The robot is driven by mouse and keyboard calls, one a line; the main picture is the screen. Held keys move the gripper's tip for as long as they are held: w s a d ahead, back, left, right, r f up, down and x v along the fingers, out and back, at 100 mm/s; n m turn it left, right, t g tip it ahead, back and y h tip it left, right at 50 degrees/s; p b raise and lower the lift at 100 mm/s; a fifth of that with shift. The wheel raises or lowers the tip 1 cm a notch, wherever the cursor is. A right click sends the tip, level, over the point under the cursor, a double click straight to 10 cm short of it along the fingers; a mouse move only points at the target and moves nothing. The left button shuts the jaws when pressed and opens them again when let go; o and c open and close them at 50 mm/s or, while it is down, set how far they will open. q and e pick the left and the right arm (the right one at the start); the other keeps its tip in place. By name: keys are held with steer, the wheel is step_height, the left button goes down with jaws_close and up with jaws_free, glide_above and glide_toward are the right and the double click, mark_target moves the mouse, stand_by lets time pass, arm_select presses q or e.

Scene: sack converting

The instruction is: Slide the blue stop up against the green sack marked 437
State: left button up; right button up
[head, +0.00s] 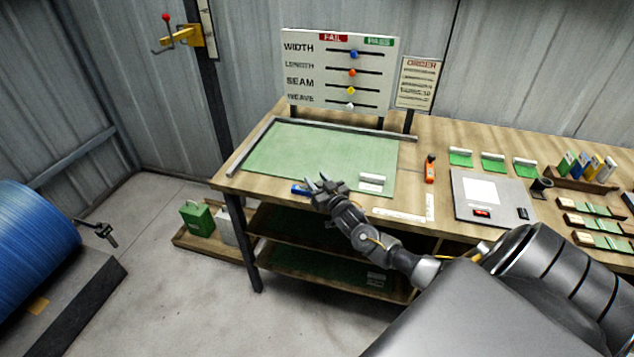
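A large flat green sheet (318,150), which looks like the sack, lies on the wooden bench. No number 437 can be read on it; white label-like pieces (372,180) sit at its lower right corner. The small blue stop (300,189) is at the sheet's front edge, left of centre. Whether it touches the sheet cannot be told. My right gripper (316,180) is just right of the blue stop, over the front edge, fingers apart and seemingly empty. It partly covers the edge there. My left gripper is out of view.
A metal rail (253,143) runs along the sheet's left and back sides. A gauge board (338,75) stands behind. An orange tool (430,169), a white ruler (398,215) and a grey scale-like plate (490,198) lie to the right. The floor at left is partly clear.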

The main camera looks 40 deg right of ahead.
steer(key=shift+o, duration=0.7)
steer(key=shift+s+a, duration=0.1)
steer(key=shift+s, duration=0.15)
steer(key=s+a+b, duration=0.1)
steer(key=s, duration=0.9)
steer(key=shift+a+b, duration=0.35)
steer(key=shift+b, duration=0.05)
steer(key=shift+s, duration=0.1)
